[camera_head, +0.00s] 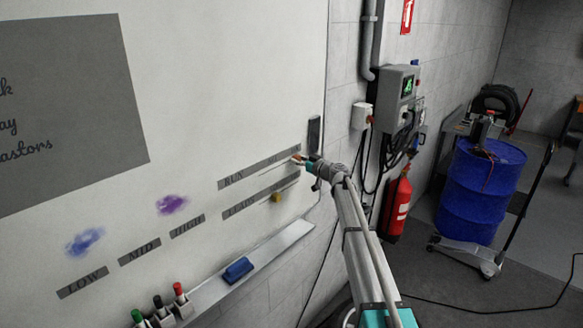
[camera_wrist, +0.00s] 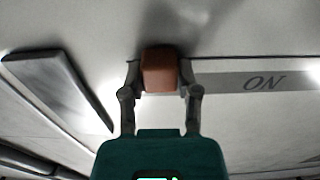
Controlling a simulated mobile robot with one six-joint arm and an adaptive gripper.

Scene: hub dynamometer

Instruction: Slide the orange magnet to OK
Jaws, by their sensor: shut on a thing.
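The orange magnet (camera_wrist: 160,70) is a small block between the two fingers of my gripper (camera_wrist: 160,78) in the wrist view. The fingers are shut on its sides. It sits at the end of a grey label strip (camera_wrist: 230,82) whose visible letters look like "ON" in this view. In the head view my gripper (camera_head: 302,160) is at the right end of the upper strip (camera_head: 255,168), which starts with "RUN". The magnet is mostly hidden there. The word at that strip's right end is too small to read surely.
A yellow magnet (camera_head: 276,197) sits on the whiteboard (camera_head: 230,80) near the lower strip (camera_head: 240,208). A dark block (camera_head: 314,133) is at the board's right edge. A tray (camera_head: 290,238) below holds a blue eraser (camera_head: 238,270) and markers.

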